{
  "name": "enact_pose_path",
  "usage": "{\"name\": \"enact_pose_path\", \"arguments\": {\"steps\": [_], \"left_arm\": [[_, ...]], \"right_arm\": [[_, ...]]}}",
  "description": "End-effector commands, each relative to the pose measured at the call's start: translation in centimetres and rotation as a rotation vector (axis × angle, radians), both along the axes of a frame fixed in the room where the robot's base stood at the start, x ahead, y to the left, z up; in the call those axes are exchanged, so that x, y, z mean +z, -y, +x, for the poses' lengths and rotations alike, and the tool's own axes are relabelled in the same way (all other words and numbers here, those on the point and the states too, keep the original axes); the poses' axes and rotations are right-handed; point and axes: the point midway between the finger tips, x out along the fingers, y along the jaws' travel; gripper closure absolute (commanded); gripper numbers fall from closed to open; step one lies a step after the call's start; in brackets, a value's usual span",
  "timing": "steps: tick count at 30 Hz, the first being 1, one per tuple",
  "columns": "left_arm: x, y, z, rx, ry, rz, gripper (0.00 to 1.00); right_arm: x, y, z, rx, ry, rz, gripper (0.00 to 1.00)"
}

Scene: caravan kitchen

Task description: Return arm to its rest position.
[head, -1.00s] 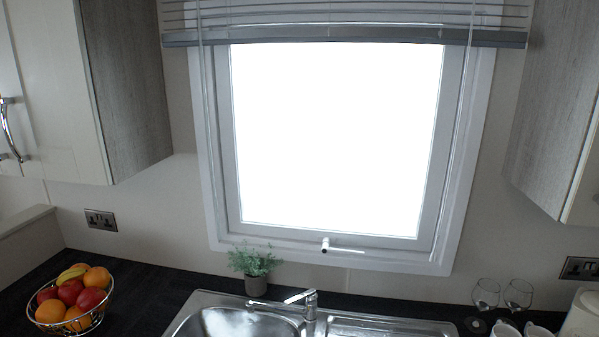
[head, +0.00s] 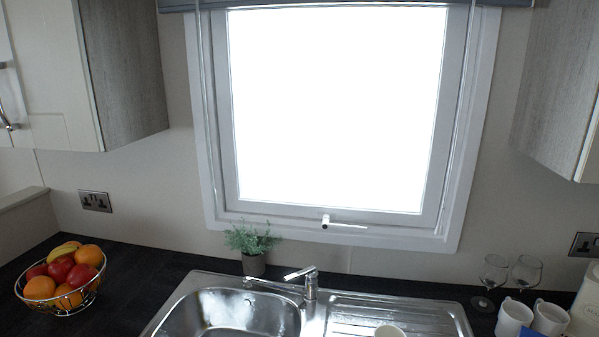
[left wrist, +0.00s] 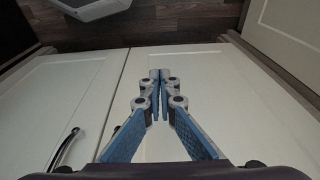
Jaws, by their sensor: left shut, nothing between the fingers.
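My left gripper (left wrist: 159,75) shows in the left wrist view with its blue-padded fingers together at the tips. It is shut and holds nothing. It hangs in front of white cabinet doors (left wrist: 200,80), with the dark wood floor (left wrist: 180,22) beyond its tips. Neither of my arms shows in the head view. My right gripper is in neither view.
A dark worktop (head: 140,275) runs below the window, with a fruit bowl (head: 62,282), a potted plant (head: 252,250), a steel sink (head: 235,315), white mugs (head: 513,318) and wine glasses (head: 525,272). Wall cabinets (head: 125,70) hang on both sides. A dark door handle (left wrist: 67,148) is left of my left gripper.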

Motion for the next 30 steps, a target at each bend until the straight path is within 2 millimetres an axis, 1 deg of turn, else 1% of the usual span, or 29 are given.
{"name": "enact_pose_path", "arguments": {"steps": [1,2,3,4,5,6,8,9,11,12,15,18,21,24,30], "left_arm": [[-4.8,-0.1,-1.0,-0.002,-0.018,0.003,1.00],[-6.7,-0.2,-1.5,-0.003,-0.024,0.003,1.00],[-9.3,-0.3,-2.3,-0.005,-0.032,0.004,1.00],[-11.1,-0.4,-2.9,-0.006,-0.037,0.004,1.00],[-12.9,-0.5,-3.7,-0.008,-0.044,0.005,1.00],[-15.3,-0.6,-4.7,-0.009,-0.053,0.006,1.00],[-18.7,-0.9,-6.3,-0.012,-0.063,0.007,1.00],[-20.9,-1.1,-7.5,-0.014,-0.072,0.009,1.00],[-24.0,-1.4,-9.4,-0.017,-0.084,0.010,1.00],[-25.9,-1.6,-10.7,-0.019,-0.092,0.011,1.00],[-29.7,-2.2,-13.8,-0.022,-0.108,0.014,1.00],[-32.2,-2.7,-16.3,-0.025,-0.120,0.016,1.00],[-33.5,-3.1,-17.9,-0.028,-0.126,0.018,1.00],[-34.0,-3.2,-18.8,-0.029,-0.129,0.018,1.00],[-34.0,-3.3,-18.9,-0.029,-0.129,0.018,1.00]], "right_arm": [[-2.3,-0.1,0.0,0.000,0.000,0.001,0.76],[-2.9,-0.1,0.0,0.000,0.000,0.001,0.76],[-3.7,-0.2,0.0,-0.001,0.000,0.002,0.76],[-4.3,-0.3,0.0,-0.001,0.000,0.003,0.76],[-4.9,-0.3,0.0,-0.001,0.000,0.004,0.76],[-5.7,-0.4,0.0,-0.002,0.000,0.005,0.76],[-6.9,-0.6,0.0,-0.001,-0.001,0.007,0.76],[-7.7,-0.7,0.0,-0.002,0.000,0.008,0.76],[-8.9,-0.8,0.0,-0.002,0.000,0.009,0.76],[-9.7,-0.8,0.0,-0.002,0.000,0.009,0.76],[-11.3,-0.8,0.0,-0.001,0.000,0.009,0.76],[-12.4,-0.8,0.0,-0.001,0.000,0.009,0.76],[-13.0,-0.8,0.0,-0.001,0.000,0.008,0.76],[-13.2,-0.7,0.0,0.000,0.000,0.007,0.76],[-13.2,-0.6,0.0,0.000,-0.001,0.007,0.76]]}}
